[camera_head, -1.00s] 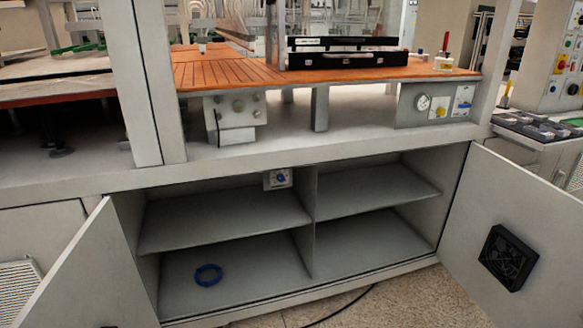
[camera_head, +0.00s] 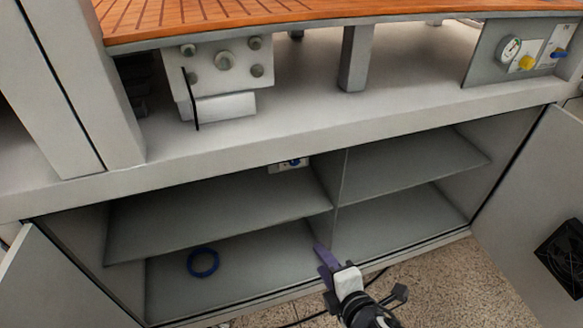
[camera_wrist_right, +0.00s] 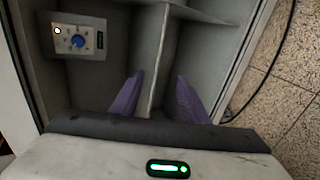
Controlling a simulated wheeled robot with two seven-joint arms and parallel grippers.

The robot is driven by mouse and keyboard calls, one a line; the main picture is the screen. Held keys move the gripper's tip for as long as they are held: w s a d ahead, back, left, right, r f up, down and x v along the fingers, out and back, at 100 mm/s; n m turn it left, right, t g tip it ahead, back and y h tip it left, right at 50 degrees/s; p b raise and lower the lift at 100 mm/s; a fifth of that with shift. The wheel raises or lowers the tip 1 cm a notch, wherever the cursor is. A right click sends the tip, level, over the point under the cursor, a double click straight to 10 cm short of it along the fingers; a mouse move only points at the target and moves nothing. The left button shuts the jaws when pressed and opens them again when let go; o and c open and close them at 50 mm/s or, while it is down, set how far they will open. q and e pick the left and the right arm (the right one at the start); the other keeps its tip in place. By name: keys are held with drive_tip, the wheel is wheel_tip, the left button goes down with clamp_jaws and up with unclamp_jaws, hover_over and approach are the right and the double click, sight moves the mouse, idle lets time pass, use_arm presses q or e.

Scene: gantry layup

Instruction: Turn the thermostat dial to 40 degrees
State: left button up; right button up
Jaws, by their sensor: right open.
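The thermostat is a small pale plate with a blue dial (camera_head: 294,162) on the back wall of the open cabinet, above the upper left shelf. In the head view the cabinet's top edge hides part of it. In the right wrist view the whole plate and its blue dial (camera_wrist_right: 78,41) show at the upper left, but the scale is too small to read. My right gripper (camera_head: 322,258) is in front of the cabinet near the middle divider, apart from the dial. Its purple fingers (camera_wrist_right: 158,98) are open and empty. My left gripper is not in view.
The shelves (camera_head: 220,212) and the vertical divider (camera_head: 341,185) split the cabinet. A blue ring (camera_head: 203,274) lies on the lower left floor. Open doors flank it: left (camera_head: 60,290), right (camera_head: 540,190). A gauge panel (camera_head: 480,55) is above right.

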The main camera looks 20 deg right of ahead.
drive_tip(key=w+r+n+t+b, duration=0.1)
drive_tip(key=w+r+n+t, duration=0.2)
drive_tip(key=w+r+n, duration=0.55)
drive_tip(key=n+t, duration=0.2)
drive_tip(key=n, duration=0.7)
approach(295, 162)
drive_tip(key=shift+t, duration=0.3)
drive_tip(key=w, duration=0.2)
drive_tip(key=w+b, duration=0.1)
drive_tip(key=w, duration=0.3)
drive_tip(key=shift+w+a+f+b, duration=0.1)
drive_tip(key=shift+w+f+b, duration=0.2)
drive_tip(key=shift+w, duration=0.1)
drive_tip(key=shift+w+r, duration=0.1)
drive_tip(key=shift+w, duration=0.5)
clamp_jaws()
